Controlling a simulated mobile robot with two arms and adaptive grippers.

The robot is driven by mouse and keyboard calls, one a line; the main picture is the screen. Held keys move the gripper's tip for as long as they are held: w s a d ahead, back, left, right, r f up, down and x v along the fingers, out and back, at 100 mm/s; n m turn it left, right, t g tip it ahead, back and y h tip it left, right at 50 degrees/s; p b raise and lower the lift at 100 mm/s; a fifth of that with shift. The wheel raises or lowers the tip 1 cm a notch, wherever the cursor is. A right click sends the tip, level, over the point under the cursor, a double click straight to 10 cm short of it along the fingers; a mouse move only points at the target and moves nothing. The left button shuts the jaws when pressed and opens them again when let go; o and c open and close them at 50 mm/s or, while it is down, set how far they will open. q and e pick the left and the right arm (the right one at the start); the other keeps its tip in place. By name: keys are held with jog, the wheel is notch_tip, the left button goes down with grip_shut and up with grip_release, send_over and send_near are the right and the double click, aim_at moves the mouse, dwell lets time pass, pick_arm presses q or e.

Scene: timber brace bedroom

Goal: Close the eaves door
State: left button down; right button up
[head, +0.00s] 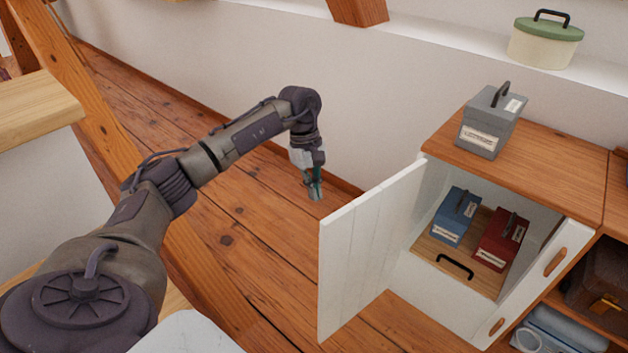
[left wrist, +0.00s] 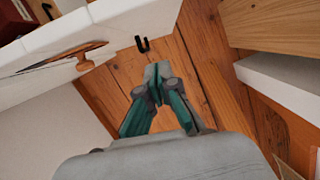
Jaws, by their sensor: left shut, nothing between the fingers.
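The eaves door (head: 370,245) is a white panelled door on the left of a low white cabinet, and it stands wide open. My left gripper (head: 315,192) is shut and empty, above the floor to the left of the door and apart from it in the head view. In the left wrist view the gripper's closed fingers (left wrist: 156,80) point toward a white panel (left wrist: 60,45) with a wooden knob (left wrist: 85,63); I see no contact. My right gripper is not in view.
Inside the cabinet, a blue box (head: 455,216) and a red box (head: 501,240) stand on a wooden board with a black handle (head: 455,266). A grey box (head: 491,122) stands on the wooden cabinet top (head: 565,165). The plank floor (head: 240,235) left of the door is clear.

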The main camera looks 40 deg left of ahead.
pick_arm(q)
jog(key=s+d+f, duration=0.1)
jog(key=d+f, duration=0.3)
jog(key=d, duration=0.1)
jog(key=shift+f, duration=0.2)
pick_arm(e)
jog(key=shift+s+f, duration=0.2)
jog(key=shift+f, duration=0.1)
pick_arm(q)
jog(key=shift+s, duration=0.15)
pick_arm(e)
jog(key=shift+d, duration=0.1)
